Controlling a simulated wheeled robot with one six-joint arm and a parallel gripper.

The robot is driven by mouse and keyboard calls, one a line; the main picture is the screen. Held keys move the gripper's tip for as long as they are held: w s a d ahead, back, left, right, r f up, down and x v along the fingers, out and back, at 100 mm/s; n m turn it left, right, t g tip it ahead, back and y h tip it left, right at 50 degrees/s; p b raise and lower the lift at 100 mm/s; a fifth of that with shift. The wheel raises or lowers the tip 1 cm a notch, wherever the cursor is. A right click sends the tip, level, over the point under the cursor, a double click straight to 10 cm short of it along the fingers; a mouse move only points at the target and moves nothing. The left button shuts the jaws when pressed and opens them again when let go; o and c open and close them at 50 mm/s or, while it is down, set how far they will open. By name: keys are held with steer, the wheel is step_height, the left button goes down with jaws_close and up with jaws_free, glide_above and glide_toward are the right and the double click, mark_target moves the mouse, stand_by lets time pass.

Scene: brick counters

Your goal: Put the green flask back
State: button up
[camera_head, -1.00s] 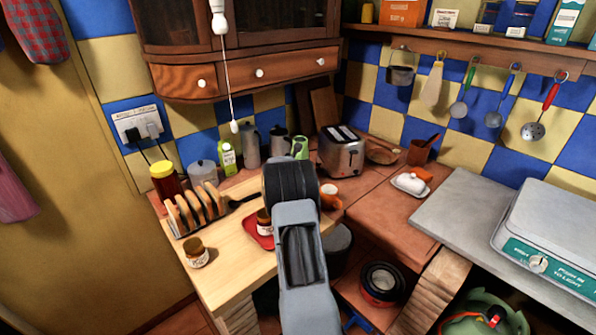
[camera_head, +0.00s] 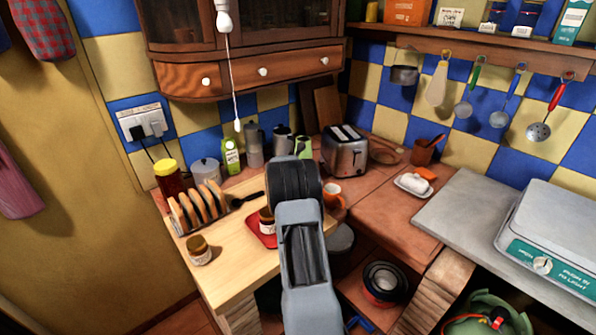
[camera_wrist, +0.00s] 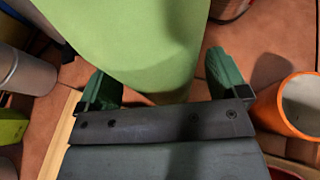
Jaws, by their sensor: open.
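The green flask (camera_head: 303,147) stands on the brick counter between the metal pots and the toaster, with its lower part hidden behind my arm. In the wrist view the flask (camera_wrist: 140,35) fills the top middle as a large light-green body. My gripper (camera_wrist: 163,82) is open, with one green finger on each side of the flask's near end. I cannot tell whether either finger touches it. In the head view my arm hides the fingers.
An orange mug (camera_wrist: 287,108) is close to the right finger. A silver pot (camera_wrist: 25,72) and a green carton (camera_head: 231,158) are to the left. The toaster (camera_head: 345,152) stands right of the flask. A wooden board (camera_head: 222,262) holds a toast rack (camera_head: 197,208) and jars.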

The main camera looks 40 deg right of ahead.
steer(key=s+a+r+m+g+y+b, duration=0.1)
steer(key=s+a+r+m, duration=0.25)
steer(key=a, duration=0.55)
steer(key=s+a+r+m+y+b, duration=0.1)
steer(key=s+a+r+m, duration=0.25)
steer(key=a, duration=0.55)
steer(key=s+a+m+y, duration=0.5)
steer(key=s+a+m, duration=0.2)
steer(key=a, duration=0.7)
steer(key=s+a+m+y, duration=0.6)
steer(key=s+a, duration=0.4)
steer(key=a, duration=0.4)
steer(key=shift+f+m, duration=0.25)
steer(key=shift+m, duration=0.55)
